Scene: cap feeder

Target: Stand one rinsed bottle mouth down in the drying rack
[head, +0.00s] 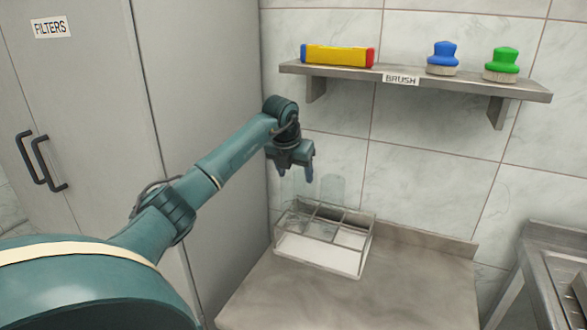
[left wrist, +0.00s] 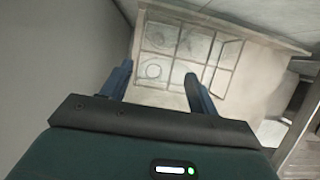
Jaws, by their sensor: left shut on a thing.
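The drying rack (head: 318,265) is a wire-framed grid of compartments over a white base, standing on the counter; it also shows in the left wrist view (left wrist: 205,65). My left gripper (head: 292,168) points down above the rack's back left part and is shut on a clear bottle (head: 291,188). In the left wrist view the bottle (left wrist: 152,71) shows faintly between the fingers (left wrist: 158,86). Its lower end is at the back left compartments; I cannot tell whether it is inside one. A second clear bottle (head: 332,189) stands in the back of the rack. My right gripper is out of view.
A grey cabinet (head: 215,120) labelled FILTERS rises close on the left. A wall shelf (head: 430,84) above holds a yellow block (head: 337,56), a blue brush (head: 443,56) and a green brush (head: 502,64). The counter (head: 415,275) is clear right of the rack. A metal sink unit (head: 550,270) stands at right.

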